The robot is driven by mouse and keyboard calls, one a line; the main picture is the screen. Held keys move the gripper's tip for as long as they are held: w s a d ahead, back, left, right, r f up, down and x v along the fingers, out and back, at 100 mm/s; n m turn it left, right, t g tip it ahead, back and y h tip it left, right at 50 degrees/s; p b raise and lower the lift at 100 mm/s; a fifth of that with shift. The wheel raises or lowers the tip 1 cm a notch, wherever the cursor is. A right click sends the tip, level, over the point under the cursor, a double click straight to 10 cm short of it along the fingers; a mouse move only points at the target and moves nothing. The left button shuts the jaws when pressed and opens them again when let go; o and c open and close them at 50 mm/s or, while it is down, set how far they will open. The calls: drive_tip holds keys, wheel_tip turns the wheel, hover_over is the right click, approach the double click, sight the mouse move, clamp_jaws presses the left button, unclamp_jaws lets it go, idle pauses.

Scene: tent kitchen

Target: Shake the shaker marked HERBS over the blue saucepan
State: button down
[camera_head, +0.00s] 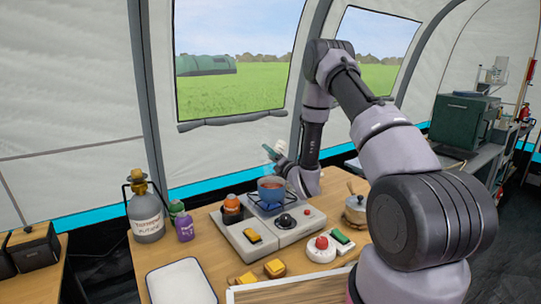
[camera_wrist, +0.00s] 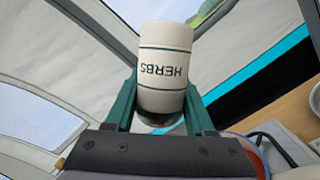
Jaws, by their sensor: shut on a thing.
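My gripper (camera_head: 271,153) is shut on a white shaker (camera_wrist: 165,65), held between its two green fingers (camera_wrist: 160,105). The shaker's dark HERBS marking reads upside down in the wrist view. In the head view only a small pale part of the shaker (camera_head: 281,146) shows, up in the air. The blue saucepan (camera_head: 271,196), with reddish contents, stands on the stove's burner (camera_head: 268,208). My gripper and the shaker are above the saucepan with a gap between. A blue and reddish part low at right in the wrist view seems to be the saucepan.
The grey stove (camera_head: 285,236) carries a dark cup with an orange top (camera_head: 232,206) left of the saucepan. A grey flask (camera_head: 147,217) and a purple jar (camera_head: 184,229) stand at left. A lidded pot (camera_head: 355,211) stands at right. A white tray (camera_head: 182,282) lies in front.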

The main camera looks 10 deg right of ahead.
wheel_tip(320, 180, up, 4)
drive_tip(key=shift+f, duration=0.1)
wheel_tip(320, 180, down, 4)
drive_tip(key=shift+f, duration=0.25)
drive_tip(key=shift+s+a, duration=0.1)
drive_tip(key=shift+a, duration=0.05)
idle(0.5)
